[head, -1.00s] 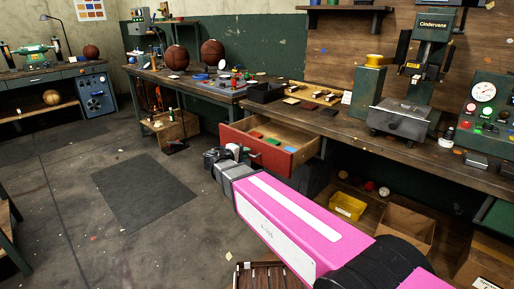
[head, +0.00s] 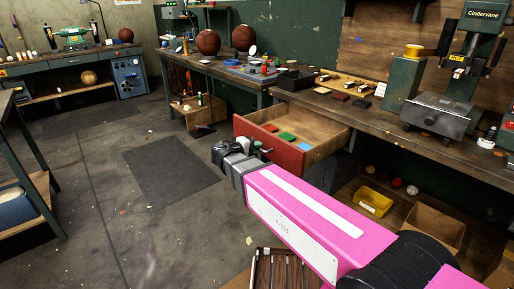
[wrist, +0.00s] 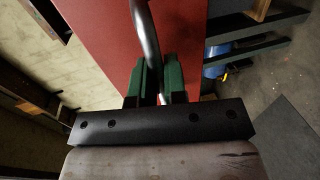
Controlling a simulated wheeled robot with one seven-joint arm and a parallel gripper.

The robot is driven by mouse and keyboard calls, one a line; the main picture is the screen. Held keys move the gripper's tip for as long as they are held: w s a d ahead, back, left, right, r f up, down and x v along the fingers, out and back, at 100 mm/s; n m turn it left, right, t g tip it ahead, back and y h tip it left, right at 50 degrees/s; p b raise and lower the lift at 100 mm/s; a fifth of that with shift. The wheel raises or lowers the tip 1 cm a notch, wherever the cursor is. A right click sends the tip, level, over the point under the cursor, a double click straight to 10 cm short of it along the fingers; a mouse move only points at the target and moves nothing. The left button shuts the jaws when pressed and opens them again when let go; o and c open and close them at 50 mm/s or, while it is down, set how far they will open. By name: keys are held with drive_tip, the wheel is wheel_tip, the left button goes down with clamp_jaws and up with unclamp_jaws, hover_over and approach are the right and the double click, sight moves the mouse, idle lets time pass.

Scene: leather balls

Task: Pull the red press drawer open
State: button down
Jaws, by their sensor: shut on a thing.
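The red press drawer (head: 270,144) stands pulled out from under the workbench in the head view, its wooden inside showing red, green and blue pieces. Its red front also fills the upper middle of the wrist view (wrist: 100,30). A curved metal handle (wrist: 146,38) runs down from the drawer front between the green fingers. My gripper (wrist: 158,82) is shut on this handle. In the head view my gripper (head: 262,150) is at the drawer front, and my pink arm partly hides it.
The workbench (head: 440,148) carries a drill press (head: 462,60) and a grey vise-like block (head: 436,117). A yellow bin (head: 374,201) and a cardboard box (head: 434,228) sit on the lower shelf. A wooden slatted thing (head: 275,270) is near my base. The floor left of the drawer is mostly clear.

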drive_tip(key=c, duration=1.2)
unclamp_jaws()
drive_tip(key=v, duration=1)
drive_tip(key=shift+s+a, duration=0.25)
drive_tip(key=shift+a, duration=0.05)
drive_tip(key=shift+s+a, duration=0.1)
